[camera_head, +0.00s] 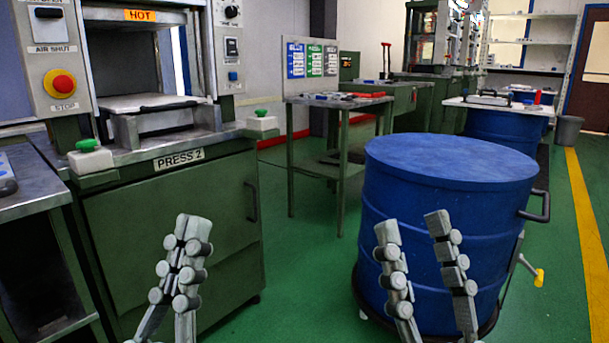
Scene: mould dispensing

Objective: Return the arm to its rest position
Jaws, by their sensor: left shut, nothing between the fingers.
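My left gripper (190,228) rises from the bottom of the view, in front of the green cabinet under Press 2. Its fingers are together with nothing between them. My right gripper (411,227) is in front of the blue drum (450,185). Its two fingers stand apart, and only the drum's side shows between them. Both grippers point upward in the picture. The arms behind them are cut off by the lower edge, so most of each arm is hidden.
Press 2 (175,155) stands at left, with green-topped buttons and a "HOT" label. A metal bench (28,178) is at far left. A green table (340,103) stands behind the drum's left. Green floor (310,270) is open between press and drum.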

